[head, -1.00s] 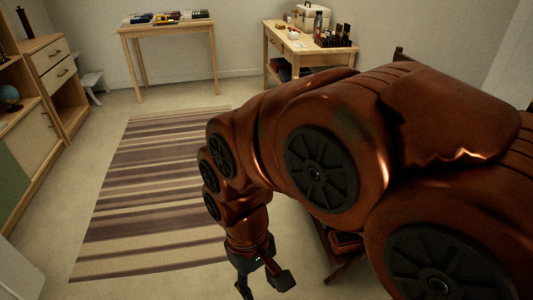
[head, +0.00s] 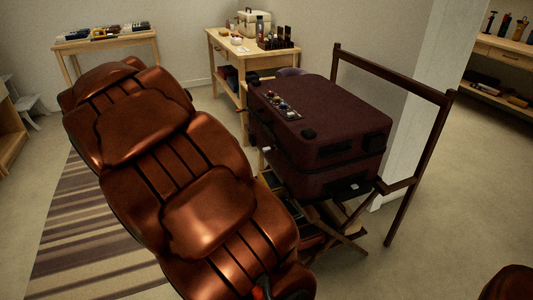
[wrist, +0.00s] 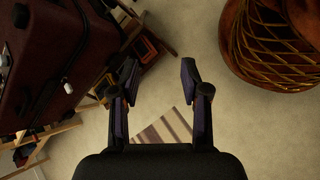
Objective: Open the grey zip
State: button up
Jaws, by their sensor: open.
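The dark maroon suitcase (head: 330,115) lies closed on a folding wooden rack (head: 345,225), right of my arm in the head view. A seam runs around its side. A small pale tab (head: 354,187) shows low on its near side; I cannot tell whether it is the grey zip's pull. In the wrist view the suitcase (wrist: 50,50) fills the upper left, with a pale tab (wrist: 68,88) on its edge. My gripper (wrist: 159,78) is open and empty, over the floor to the right of the suitcase in that view, apart from it. The head view does not show my gripper.
A dark wooden rail (head: 395,75) stands behind and right of the suitcase. Small knobs and dials (head: 282,105) sit on its top. A wooden table (head: 225,50) with bottles and a case stands behind. A striped rug (head: 70,245) lies left.

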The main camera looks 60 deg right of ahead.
jog(key=w+d+f+n+g+h+b, duration=0.15)
jog(key=w+d, duration=0.25)
jog(key=d, duration=0.4)
jog(key=w+d+f+n+g+h+b, duration=0.1)
jog(key=w+d+n+g+h, duration=0.15)
jog(key=w+d, duration=0.4)
jog(key=n+h+b, duration=0.4)
jog(key=n+h, duration=0.1)
send_near(263, 150)
jog(key=x, duration=0.4)
jog(key=shift+d, duration=0.2)
jog(key=shift+b+x, duration=0.7)
jog(key=shift+x, duration=2.9)
jog(key=shift+c, duration=0.4)
grip_shut()
